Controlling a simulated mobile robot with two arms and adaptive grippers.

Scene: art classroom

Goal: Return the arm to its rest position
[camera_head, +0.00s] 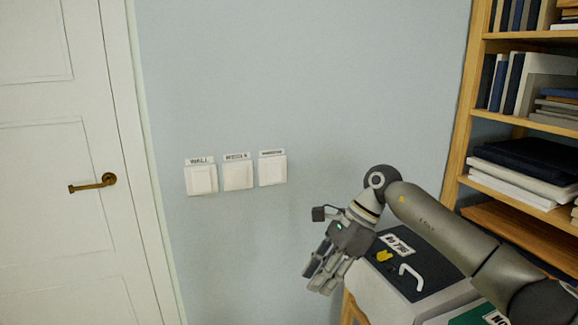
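My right arm comes in from the lower right, and its gripper (318,280) hangs in front of the blue-grey wall, fingers pointing down and to the left. It holds nothing that I can see; the angle does not show whether the fingers are open or shut. The gripper is below and to the right of three white wall switches, apart from them in the picture: a left one (201,180) labelled "WALL", a middle one (238,176) and a right one (272,170). The last two labels are too small to read surely. My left gripper is out of view.
A box with a dark lid (408,277), a white handle and a label stands below my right forearm, partly hidden. A wooden bookshelf (462,125) with books is at the right. A white door (50,235) with a brass handle (95,183) is at the left.

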